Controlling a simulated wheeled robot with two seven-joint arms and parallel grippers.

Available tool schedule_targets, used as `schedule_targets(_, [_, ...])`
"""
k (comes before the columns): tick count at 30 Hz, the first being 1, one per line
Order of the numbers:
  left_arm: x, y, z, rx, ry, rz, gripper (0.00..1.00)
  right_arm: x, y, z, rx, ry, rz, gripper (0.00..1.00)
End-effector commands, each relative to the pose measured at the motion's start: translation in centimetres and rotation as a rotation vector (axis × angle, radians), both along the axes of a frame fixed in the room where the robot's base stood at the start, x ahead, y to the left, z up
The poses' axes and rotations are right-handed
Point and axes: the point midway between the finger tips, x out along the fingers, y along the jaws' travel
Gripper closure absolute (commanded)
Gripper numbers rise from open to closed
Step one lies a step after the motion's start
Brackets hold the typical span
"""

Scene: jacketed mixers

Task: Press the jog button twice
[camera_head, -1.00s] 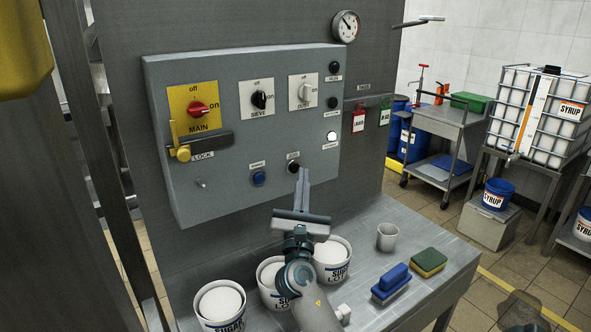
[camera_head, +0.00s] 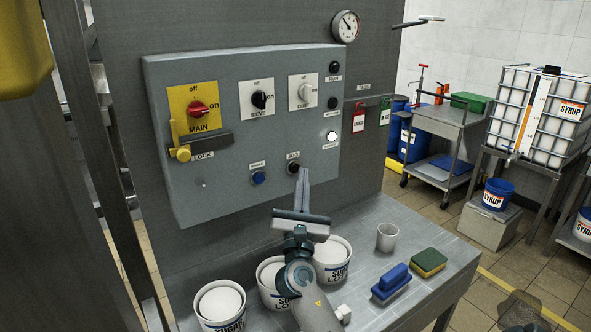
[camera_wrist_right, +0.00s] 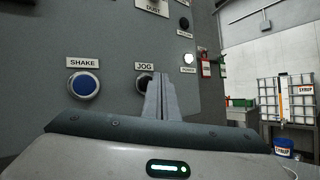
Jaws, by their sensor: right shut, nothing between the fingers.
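The jog button (camera_head: 293,168) is a small dark round button under a JOG label, low on the grey control panel (camera_head: 230,195). In the right wrist view the jog button (camera_wrist_right: 143,84) is partly hidden behind my fingers. My right gripper (camera_head: 303,174) is shut and empty, with its fingertips pointing at the panel, just right of and below the button. Its fingers also show in the right wrist view (camera_wrist_right: 162,86). I cannot tell whether the tips touch the button. My left gripper is not in view.
The blue shake button (camera_head: 258,178) is left of the jog button. A white lamp (camera_head: 331,136) glows at the upper right. Sugar tubs (camera_head: 221,304), a cup (camera_head: 387,237) and sponges or brushes (camera_head: 429,262) stand on the metal table (camera_head: 420,300) below.

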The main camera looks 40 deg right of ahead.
Motion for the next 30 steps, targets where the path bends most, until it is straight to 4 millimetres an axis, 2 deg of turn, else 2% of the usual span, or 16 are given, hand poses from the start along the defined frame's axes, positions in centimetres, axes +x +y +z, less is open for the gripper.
schedule_targets(30, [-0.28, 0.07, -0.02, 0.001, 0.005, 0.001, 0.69, 0.84, -0.09, 0.02, 0.000, 0.000, 0.000, 1.00])
